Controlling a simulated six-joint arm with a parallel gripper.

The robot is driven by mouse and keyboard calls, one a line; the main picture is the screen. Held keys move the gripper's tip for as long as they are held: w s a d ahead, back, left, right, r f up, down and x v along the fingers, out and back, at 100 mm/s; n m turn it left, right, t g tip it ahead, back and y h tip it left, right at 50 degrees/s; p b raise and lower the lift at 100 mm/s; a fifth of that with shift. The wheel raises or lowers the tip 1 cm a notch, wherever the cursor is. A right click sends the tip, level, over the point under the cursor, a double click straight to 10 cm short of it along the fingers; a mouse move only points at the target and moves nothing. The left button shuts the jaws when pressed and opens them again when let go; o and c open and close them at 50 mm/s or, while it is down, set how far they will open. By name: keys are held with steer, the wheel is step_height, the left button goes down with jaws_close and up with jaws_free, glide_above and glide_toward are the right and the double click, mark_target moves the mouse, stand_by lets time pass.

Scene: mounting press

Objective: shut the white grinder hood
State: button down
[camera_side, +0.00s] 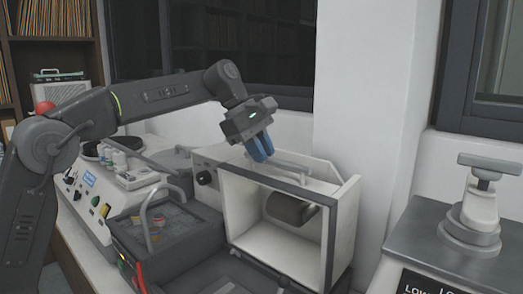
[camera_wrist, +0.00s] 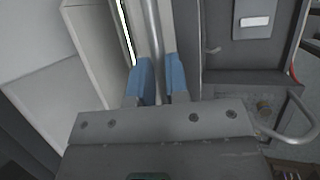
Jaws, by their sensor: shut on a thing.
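The white grinder hood (camera_side: 347,215) stands open at the middle right in the side view. Its dark-rimmed opening faces the camera, showing the white inside and a dark roller. A metal bar handle (camera_side: 290,161) runs along its upper edge. My gripper (camera_side: 262,153) reaches down from above with blue fingers at the left part of this handle. In the wrist view the fingers of my gripper (camera_wrist: 157,76) are on either side of the metal bar (camera_wrist: 152,30), shut on it. The fingertips' exact contact is partly hidden.
A dark tray unit with a raised loop handle (camera_side: 148,215) stands left of the hood. Left of that is a white machine with knobs (camera_side: 90,200). A grey-topped machine with a press (camera_side: 478,205) stands at the right. A white wall is close behind.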

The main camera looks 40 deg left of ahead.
steer(key=shift+s, duration=0.15)
steer(key=shift+s+t, duration=0.3)
steer(key=shift+s, duration=0.5)
steer(key=s+f+t, duration=0.1)
steer(key=s+f, duration=0.2)
steer(key=s, duration=0.4)
steer(key=s+f+t, duration=0.1)
steer(key=s+f, duration=0.3)
steer(key=s, duration=0.3)
steer(key=s+f+m+t, duration=0.1)
steer(key=s+f+t, duration=0.1)
steer(key=s+f, duration=0.2)
steer(key=shift+s+f+h, duration=0.2)
steer(key=shift+s+h, duration=0.1)
steer(key=shift+s, duration=1.6)
steer(key=c, duration=1.1)
jaws_free()
steer(key=shift+r, duration=0.1)
